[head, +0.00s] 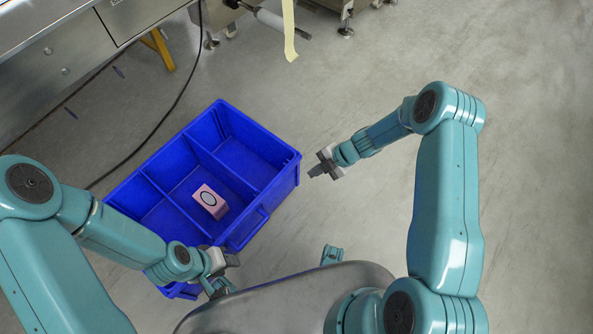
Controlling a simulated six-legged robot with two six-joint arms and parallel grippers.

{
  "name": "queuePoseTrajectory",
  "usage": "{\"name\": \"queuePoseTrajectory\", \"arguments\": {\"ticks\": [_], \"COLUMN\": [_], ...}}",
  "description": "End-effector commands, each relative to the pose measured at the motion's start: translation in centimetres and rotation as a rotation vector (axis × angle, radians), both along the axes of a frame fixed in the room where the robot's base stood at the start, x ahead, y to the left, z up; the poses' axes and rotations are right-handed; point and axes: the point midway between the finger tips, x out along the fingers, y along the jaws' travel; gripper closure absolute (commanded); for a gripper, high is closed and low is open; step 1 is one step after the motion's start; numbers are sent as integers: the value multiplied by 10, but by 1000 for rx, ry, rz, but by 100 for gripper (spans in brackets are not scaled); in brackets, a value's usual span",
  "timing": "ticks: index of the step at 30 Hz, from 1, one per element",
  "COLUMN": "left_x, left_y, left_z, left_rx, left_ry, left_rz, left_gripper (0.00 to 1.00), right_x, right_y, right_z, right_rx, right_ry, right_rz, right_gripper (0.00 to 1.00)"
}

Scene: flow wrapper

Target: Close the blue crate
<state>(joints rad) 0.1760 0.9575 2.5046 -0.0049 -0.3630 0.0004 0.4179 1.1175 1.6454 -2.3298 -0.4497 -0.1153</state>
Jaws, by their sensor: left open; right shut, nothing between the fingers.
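The blue crate (292,165) stands on the floor at the left of the middle in the head view. Its top is open, and low walls divide it into compartments. A pink box (209,201) with a dark ring on it lies in one compartment near the front. I see no separate lid. My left gripper (226,275) is open at the crate's near corner, and it and its arm hide part of that corner; I cannot tell whether it touches the crate. My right gripper (317,171) is shut and empty, just right of the crate's right corner.
A steel machine (60,45) fills the upper left, with a black cable (160,125) running down to the floor behind the crate. A pale yellow strip (289,30) hangs at the top. The grey floor (540,170) on the right is clear.

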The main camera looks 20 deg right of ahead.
Motion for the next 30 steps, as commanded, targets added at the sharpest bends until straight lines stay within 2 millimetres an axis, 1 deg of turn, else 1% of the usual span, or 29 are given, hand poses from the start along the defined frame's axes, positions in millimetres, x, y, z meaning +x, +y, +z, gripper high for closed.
{"name": "queuePoseTrajectory", "arguments": {"ticks": [5, 12, 14, 15, 18, 21, 24, 30], "left_x": [0, 0, 1, 2, 3, 4, 4, 5], "left_y": [0, 0, 1, 2, 3, 3, 4, 4], "left_z": [-14, -32, -35, -37, -41, -43, -44, -44], "left_rx": [0, 0, 1, 2, 2, 2, 2, 3], "left_ry": [0, -1, -2, -3, -4, -6, -7, -7], "left_rz": [0, 1, 5, 8, 11, 14, 16, 17], "left_gripper": [57, 57, 57, 57, 57, 57, 57, 57], "right_x": [3, 13, 16, 20, 36, 45, 50, 52], "right_y": [17, 46, 53, 57, 65, 71, 75, 76], "right_z": [-28, -70, -79, -81, -78, -78, -77, -76], "right_rx": [1, 1, 1, -1, 0, -1, 1, 0], "right_ry": [3, 2, 2, -2, -4, -3, -1, 1], "right_rz": [3, 0, -1, 0, 0, -1, -3, -3], "right_gripper": [100, 100, 100, 100, 100, 100, 100, 100]}}
